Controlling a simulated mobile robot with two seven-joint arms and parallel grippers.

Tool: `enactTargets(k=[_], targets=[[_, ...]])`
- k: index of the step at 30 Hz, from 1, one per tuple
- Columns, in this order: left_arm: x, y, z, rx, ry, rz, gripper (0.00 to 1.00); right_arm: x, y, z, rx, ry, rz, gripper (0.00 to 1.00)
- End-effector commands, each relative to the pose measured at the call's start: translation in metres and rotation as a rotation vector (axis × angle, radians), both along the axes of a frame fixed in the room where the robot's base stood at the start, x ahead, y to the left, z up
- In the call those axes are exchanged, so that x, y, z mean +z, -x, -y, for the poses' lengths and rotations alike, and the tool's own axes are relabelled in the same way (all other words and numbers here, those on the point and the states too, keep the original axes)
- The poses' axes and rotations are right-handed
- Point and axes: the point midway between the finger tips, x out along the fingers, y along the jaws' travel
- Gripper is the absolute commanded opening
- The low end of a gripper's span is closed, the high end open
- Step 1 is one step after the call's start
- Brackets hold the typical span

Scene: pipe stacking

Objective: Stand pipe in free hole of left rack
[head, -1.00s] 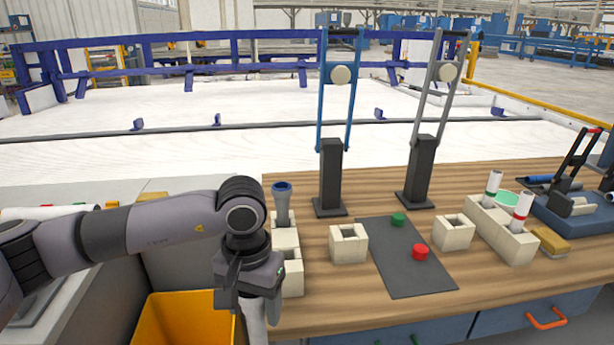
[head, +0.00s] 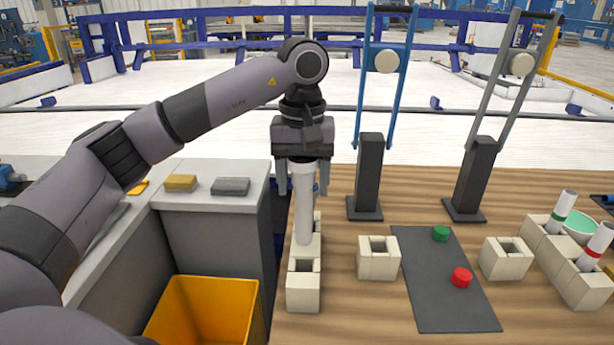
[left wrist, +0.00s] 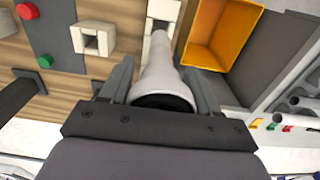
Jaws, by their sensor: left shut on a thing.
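My left gripper (head: 304,190) points down and is shut on the upper end of a plain white-grey pipe (head: 304,215). The pipe hangs upright over the cream left rack (head: 303,295) at the table's left edge. Its lower end overlaps the rack's middle part; I cannot tell whether it is inside a hole or just above. The rack's front hole looks empty. The blue-topped pipe in the rack's back part is mostly hidden behind the held pipe and gripper. In the left wrist view the pipe (left wrist: 165,75) runs from between the fingers toward the rack. My right gripper is out of view.
Two tall stands, blue (head: 370,175) and grey (head: 474,180), rise behind. A single cream block (head: 378,264) stands right of the rack. A dark mat (head: 440,290) holds green and red caps. A yellow bin (head: 205,315) is at the lower left.

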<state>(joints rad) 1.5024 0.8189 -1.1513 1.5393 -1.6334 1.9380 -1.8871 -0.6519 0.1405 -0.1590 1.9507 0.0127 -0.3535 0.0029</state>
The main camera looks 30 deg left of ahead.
Motion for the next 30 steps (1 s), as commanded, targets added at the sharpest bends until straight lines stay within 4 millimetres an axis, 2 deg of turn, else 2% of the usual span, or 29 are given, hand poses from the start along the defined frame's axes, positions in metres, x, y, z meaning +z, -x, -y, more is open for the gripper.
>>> enactTargets(k=[17,20,30], targets=[[-0.048,0.000,0.000,-0.001,-0.001,0.001,0.16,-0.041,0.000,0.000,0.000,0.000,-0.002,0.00],[-0.044,0.000,0.000,-0.001,0.000,0.001,0.16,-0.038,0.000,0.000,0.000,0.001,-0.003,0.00],[-0.052,0.000,0.000,-0.002,-0.001,0.001,0.16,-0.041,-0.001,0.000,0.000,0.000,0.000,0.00]])
